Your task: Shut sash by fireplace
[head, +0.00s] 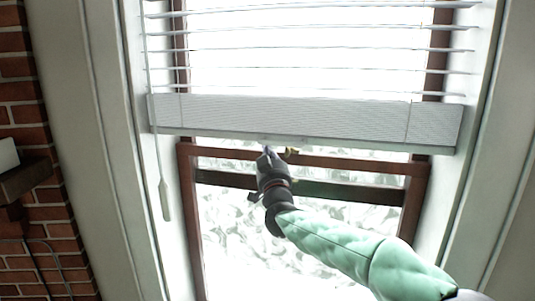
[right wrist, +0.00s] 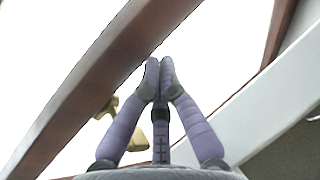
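The sash (head: 340,160) is a brown wooden window frame with glass, under the blind. Its top rail sits above a second, darker rail (head: 335,191), with a strip of glass between them. A brass latch (head: 291,151) is on the top rail; brass parts also show in the right wrist view (right wrist: 132,135). My right gripper (head: 267,151) is in front of the top rail, left of the latch. In the right wrist view its purple fingers (right wrist: 160,68) are together with nothing visible between them, beside a brown rail (right wrist: 110,75). I cannot tell if they touch it. My left gripper is not in view.
A white blind hangs over the upper window; its bottom rail (head: 300,122) is just above my right gripper. A cord with a pull (head: 165,199) hangs at the left. A brick wall (head: 22,110) with a dark shelf (head: 25,179) stands farther left.

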